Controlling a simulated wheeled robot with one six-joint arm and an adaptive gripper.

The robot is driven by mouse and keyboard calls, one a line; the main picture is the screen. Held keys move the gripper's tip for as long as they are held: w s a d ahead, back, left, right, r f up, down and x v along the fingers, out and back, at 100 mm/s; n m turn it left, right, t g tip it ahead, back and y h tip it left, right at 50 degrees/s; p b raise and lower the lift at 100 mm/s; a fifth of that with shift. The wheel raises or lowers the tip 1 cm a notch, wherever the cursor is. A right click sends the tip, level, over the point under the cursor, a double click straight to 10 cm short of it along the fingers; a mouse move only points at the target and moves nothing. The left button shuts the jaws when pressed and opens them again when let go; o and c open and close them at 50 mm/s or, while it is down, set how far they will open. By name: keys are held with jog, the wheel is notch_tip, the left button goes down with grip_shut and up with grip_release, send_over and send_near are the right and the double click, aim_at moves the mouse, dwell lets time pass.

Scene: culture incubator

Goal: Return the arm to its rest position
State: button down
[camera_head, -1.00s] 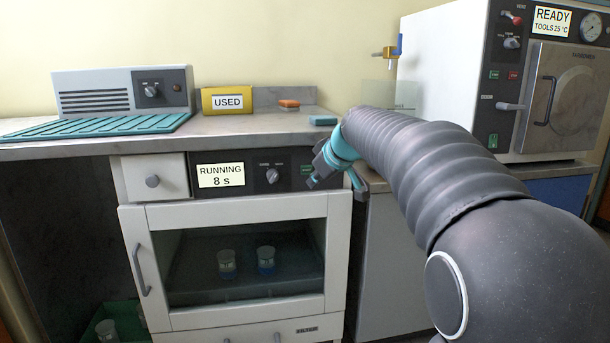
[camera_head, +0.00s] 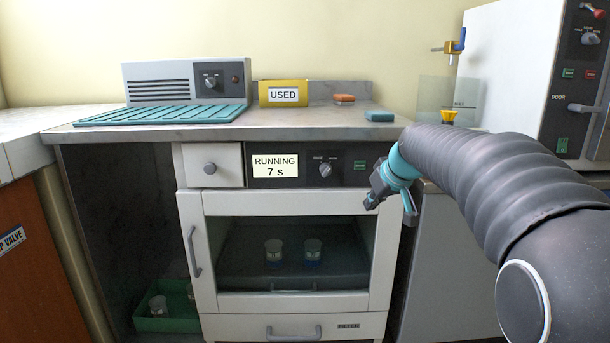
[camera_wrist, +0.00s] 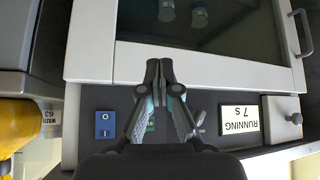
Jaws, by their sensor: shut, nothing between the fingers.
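My gripper (camera_head: 390,196) is in front of the incubator's upper right corner in the head view, in front of the control panel's right end. In the wrist view my gripper (camera_wrist: 159,66) has its fingertips together, with nothing between them. The incubator (camera_head: 198,250) has its glass door closed. Its display (camera_head: 275,166) reads "RUNNING 7 s". Two beakers (camera_head: 273,251) with blue liquid stand inside behind the glass. The fingers hide part of the panel in the wrist view.
The counter (camera_head: 320,128) above holds a teal ribbed mat (camera_head: 160,116), a grey unit (camera_head: 160,84), a yellow "USED" box (camera_head: 270,93) and two small blocks. A green tray (camera_head: 170,324) with beakers stands low at left. A white autoclave (camera_head: 500,70) stands at right.

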jog(key=s+f+m+g+h+p, duration=0.1)
jog(key=s+f+m+g+p, duration=0.15)
jog(key=s, duration=0.95)
jog(key=s+f+m+g+h+p, duration=0.1)
jog(key=s+f+m+p, duration=0.15)
jog(key=s, duration=0.95)
jog(key=s+r+t+p, duration=0.1)
jog(key=s+p, duration=0.1)
jog(key=s, duration=0.4)
jog(key=s+a+r+n+p, duration=0.1)
jog(key=s+r+p, duration=0.1)
jog(key=s, duration=0.4)
jog(key=shift+a+r+t+p, duration=0.25)
jog(key=shift+r+t+p, duration=0.1)
jog(key=shift+p, duration=0.5)
